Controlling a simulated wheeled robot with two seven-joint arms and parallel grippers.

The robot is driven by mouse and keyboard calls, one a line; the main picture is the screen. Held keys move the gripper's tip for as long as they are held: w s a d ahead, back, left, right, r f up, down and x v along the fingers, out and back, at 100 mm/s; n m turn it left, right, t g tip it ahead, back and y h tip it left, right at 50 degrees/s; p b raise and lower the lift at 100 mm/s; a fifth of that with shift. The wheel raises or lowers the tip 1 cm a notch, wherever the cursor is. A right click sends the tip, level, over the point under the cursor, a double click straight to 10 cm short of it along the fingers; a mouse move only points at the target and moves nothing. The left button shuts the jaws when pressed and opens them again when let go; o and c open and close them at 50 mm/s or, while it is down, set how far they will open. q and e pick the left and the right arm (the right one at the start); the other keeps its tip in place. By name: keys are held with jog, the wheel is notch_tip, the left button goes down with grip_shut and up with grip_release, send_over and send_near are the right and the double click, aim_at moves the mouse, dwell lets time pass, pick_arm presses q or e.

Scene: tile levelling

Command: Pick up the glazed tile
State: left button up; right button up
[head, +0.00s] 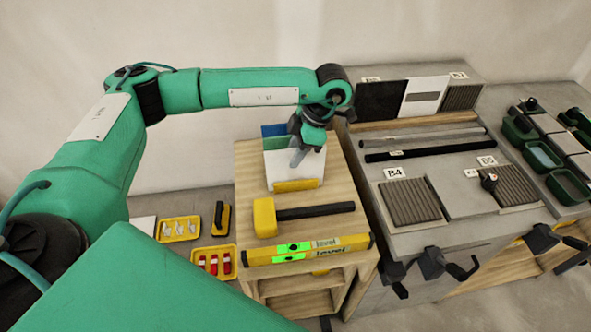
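A white tile (307,170), which looks like the glazed tile, stands upright in a yellow-fronted rack (297,185) on the wooden cart. A blue tile (272,131) and a green-edged tile (275,143) show behind it. My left gripper (299,157) points down at the white tile's upper edge, with its grey fingers overlapping the tile in the head view. I cannot tell whether the fingers touch or grip the tile, or how far apart they are. My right gripper is not in view.
A yellow-headed mallet (304,213) and a yellow level (307,249) lie on the cart (252,201) in front of the rack. The grey bench (442,236) at right carries ribbed panels, bars and upright tiles. Dark clamps (431,262) line its front edge. Yellow trays (180,229) lie left of the cart.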

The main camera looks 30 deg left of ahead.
pick_arm(q)
grip_shut()
jog(key=shift+r, duration=0.1)
dwell(0.4)
